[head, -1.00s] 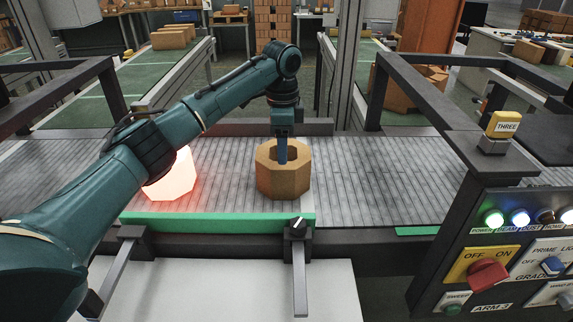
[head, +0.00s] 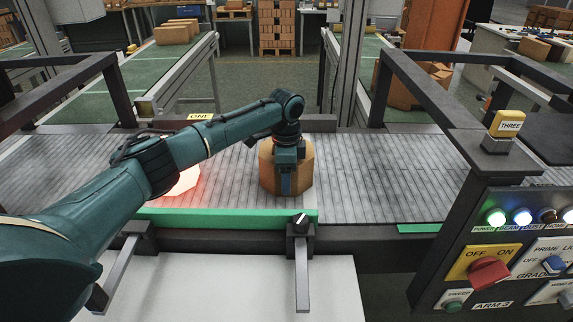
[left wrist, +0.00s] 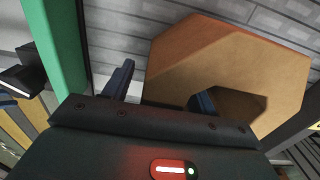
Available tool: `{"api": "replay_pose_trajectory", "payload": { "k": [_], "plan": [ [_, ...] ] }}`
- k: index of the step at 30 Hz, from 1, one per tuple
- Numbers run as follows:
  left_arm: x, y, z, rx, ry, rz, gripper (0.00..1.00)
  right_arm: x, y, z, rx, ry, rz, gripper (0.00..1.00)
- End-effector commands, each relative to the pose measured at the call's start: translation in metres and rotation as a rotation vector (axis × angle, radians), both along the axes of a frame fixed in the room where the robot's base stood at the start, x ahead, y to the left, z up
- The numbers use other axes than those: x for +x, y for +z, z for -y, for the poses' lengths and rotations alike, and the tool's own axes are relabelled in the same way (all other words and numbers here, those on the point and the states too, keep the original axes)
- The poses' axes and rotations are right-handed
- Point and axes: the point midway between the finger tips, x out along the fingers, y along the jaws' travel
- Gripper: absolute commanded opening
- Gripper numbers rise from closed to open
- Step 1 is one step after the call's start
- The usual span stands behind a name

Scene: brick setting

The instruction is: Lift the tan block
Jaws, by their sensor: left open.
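The tan block (head: 304,174) is an eight-sided piece with a hole in its top, standing on the grey slatted conveyor. My left gripper (head: 286,184) is at the block's near side and covers part of it in the head view. In the left wrist view, the block (left wrist: 215,58) shows one finger in its hole and the other finger outside its wall. The left gripper is open, with the wall between its fingers. Whether the fingers touch the wall, I cannot tell. My right gripper is not in view.
A glowing pale block (head: 180,182) stands left on the conveyor (head: 375,180), partly behind my left arm. A green rail (head: 235,217) runs along the near edge. A control panel (head: 510,250) stands at the right. The conveyor right of the tan block is clear.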

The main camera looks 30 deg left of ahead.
Motion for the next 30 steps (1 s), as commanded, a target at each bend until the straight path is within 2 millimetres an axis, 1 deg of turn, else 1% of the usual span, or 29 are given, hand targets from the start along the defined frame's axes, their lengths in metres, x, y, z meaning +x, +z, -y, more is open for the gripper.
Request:
{"api": "replay_pose_trajectory", "payload": {
  "k": [1,2,22,30],
  "plan": [
    [0.0000,0.0001,0.0002,0.000,0.000,0.000,0.57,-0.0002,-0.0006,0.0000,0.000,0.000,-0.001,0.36],
    [0.0001,0.0002,0.0002,0.000,0.000,0.000,0.55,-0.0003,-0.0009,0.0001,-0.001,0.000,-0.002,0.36],
    [0.0000,0.0006,0.0003,0.000,0.000,0.000,0.00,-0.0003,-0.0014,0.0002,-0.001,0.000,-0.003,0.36],
    [0.0000,0.0007,0.0003,0.000,0.000,0.000,0.00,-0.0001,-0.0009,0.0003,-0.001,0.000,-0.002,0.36]
  ]
}}
